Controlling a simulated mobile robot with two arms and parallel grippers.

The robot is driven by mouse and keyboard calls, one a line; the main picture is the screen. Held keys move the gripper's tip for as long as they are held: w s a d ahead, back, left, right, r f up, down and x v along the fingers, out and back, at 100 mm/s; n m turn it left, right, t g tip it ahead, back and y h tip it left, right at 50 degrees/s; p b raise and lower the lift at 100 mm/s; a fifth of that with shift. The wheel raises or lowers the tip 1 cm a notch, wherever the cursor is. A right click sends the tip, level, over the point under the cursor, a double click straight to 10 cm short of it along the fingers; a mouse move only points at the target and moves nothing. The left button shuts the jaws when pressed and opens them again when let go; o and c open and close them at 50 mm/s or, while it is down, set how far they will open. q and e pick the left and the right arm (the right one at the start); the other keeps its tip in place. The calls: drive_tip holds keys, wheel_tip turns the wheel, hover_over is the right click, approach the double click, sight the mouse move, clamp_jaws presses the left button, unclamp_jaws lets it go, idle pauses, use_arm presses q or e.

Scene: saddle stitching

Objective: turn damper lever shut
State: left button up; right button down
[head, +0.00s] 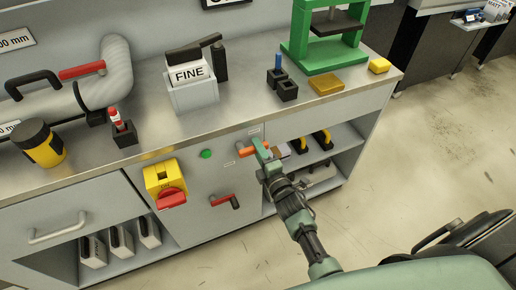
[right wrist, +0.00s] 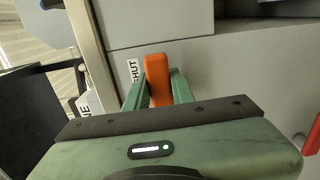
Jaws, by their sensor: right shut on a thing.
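The damper lever (head: 245,151) is an orange handle on the grey cabinet front, just below the worktop edge. My right gripper (head: 262,151) is at it, with the arm reaching in from the lower right. In the right wrist view the orange lever (right wrist: 157,70) stands between the two green fingers of my right gripper (right wrist: 158,90), which are shut on it. A white label (right wrist: 133,71) ending in "HUT" is beside the lever, to its left. The lever's pivot is hidden by the gripper. My left gripper is not in view.
A green button (head: 206,154) and a yellow box with a red knob (head: 172,196) are to the left. Open shelves (head: 345,140) lie to the right. The floor (head: 440,150) at the right is clear.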

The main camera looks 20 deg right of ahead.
drive_tip(key=c, duration=1.2)
unclamp_jaws()
drive_tip(key=s, duration=0.8)
drive_tip(key=shift+b, duration=0.3)
drive_tip(key=shift+d, duration=0.1)
